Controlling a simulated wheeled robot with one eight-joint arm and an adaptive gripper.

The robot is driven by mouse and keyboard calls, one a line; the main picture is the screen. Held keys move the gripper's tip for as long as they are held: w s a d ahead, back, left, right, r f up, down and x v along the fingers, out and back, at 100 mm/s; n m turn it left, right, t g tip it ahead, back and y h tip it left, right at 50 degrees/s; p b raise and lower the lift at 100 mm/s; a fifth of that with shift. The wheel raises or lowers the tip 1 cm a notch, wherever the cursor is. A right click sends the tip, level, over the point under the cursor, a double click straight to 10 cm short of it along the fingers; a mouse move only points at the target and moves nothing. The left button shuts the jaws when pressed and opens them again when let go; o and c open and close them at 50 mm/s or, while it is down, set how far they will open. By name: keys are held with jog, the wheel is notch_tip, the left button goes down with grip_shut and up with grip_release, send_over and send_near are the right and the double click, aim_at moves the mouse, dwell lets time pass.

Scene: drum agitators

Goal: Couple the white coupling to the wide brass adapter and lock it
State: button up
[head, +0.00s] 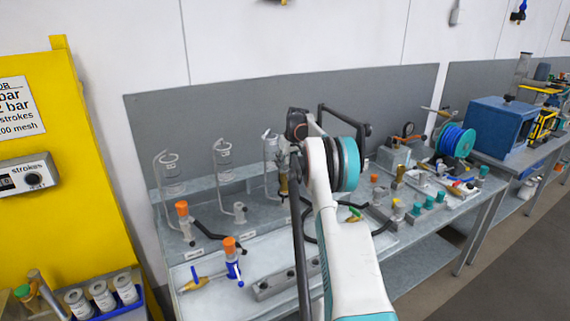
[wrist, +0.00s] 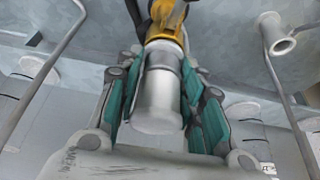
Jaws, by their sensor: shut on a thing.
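In the wrist view my gripper (wrist: 160,98) has its teal pads on both sides of a smooth pale cylinder, which looks like the white coupling (wrist: 157,108). It is shut on this cylinder. A brass fitting (wrist: 166,27), seemingly the wide brass adapter, lies in line with the cylinder's far end. The two look touching or nearly so; I cannot tell whether they are coupled or locked. In the head view a brass piece (head: 283,184) hangs just left of my arm, by a glass vessel. My arm hides the gripper and the coupling there.
Several glass vessels (head: 170,178) stand along the back of the bench. A brass fitting with a blue handle (head: 196,281) and an orange-capped blue valve (head: 233,262) are on the pale tray. A grey block with holes (head: 278,284) lies in front. Small fittings crowd the right.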

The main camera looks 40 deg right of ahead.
jog(key=shift+f, duration=0.3)
jog(key=o, duration=1.4)
jog(key=shift+r, duration=0.1)
jog(key=shift+c, duration=0.5)
jog(key=shift+r+p, duration=2.65)
jog(key=shift+r, duration=2.3)
